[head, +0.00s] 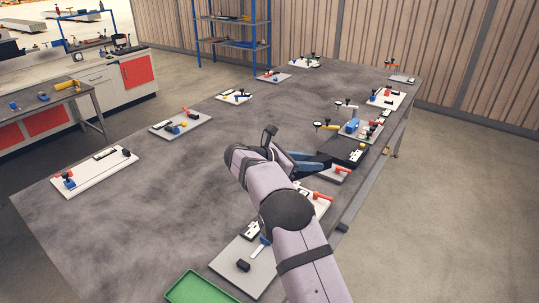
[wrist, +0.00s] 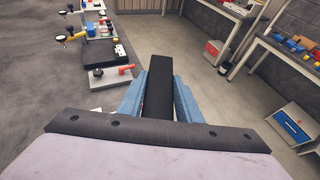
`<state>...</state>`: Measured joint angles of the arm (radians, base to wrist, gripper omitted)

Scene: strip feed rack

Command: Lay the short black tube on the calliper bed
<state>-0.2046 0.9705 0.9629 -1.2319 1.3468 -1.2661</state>
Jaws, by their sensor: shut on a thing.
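My gripper (wrist: 159,85) is shut on a long, straight black piece (wrist: 157,88), which I take to be the short black tube. It lies between the two blue fingers and points away from the wrist. A black plate (head: 344,151) with a small white block is just beyond the fingers. It also shows in the wrist view (wrist: 98,56), left of the held piece and apart from it. I cannot tell which fixture is the calliper bed.
A red-handled clamp on a grey plate (wrist: 106,79) stands close left of the fingers. Yellow-and-black dial gauges (head: 321,125) and a blue block (head: 351,126) stand beyond. A green tray (head: 199,288) is at the near edge. The table's middle (head: 150,190) is clear.

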